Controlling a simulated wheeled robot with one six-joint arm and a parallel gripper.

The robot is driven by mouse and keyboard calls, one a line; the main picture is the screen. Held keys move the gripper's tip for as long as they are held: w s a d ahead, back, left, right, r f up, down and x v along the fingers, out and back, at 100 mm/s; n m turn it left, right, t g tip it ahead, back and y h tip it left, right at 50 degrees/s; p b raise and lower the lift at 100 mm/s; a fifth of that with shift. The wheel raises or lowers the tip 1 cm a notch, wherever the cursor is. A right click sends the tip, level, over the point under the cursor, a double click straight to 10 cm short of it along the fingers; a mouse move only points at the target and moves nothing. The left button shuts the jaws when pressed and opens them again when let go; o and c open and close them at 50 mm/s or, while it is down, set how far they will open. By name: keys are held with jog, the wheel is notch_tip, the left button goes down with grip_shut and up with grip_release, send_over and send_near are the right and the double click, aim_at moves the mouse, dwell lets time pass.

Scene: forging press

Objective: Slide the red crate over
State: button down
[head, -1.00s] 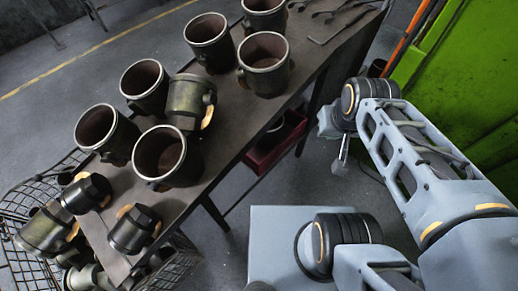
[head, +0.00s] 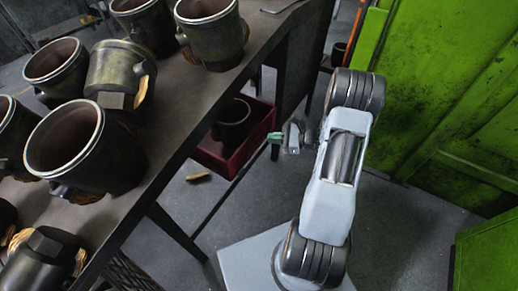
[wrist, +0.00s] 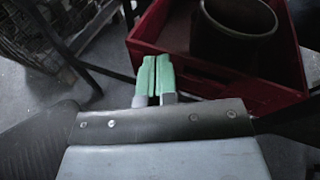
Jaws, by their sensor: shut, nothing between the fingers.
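The red crate (head: 212,152) sits low beneath the table in the head view, partly hidden by the table edge. A dark round pot (head: 235,125) stands inside it. In the wrist view the crate's near wall (wrist: 262,94) is just beyond and to the right of my fingers, with the pot (wrist: 234,28) inside. My gripper (head: 272,137) is beside the crate's right end in the head view. Its green fingertips (wrist: 155,78) are closed together with nothing between them. I cannot tell whether they touch the crate.
A dark table (head: 178,110) carries several metal pipe fittings (head: 90,148) above the crate. A table leg (head: 177,232) stands at the left of it. A small tan piece (head: 199,178) lies on the floor. A green machine wall (head: 440,90) stands at the right.

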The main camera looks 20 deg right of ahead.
jog(key=d+f+m+t+h+b, duration=0.25)
jog(key=d+f+m+t, duration=0.35)
jog(key=f, duration=0.4)
jog(key=b, duration=0.4)
send_near(254, 133)
jog(key=x, duration=0.6)
jog(key=shift+f, duration=0.15)
jog(key=shift+w+a, duration=0.4)
jog(key=shift+w, duration=0.2)
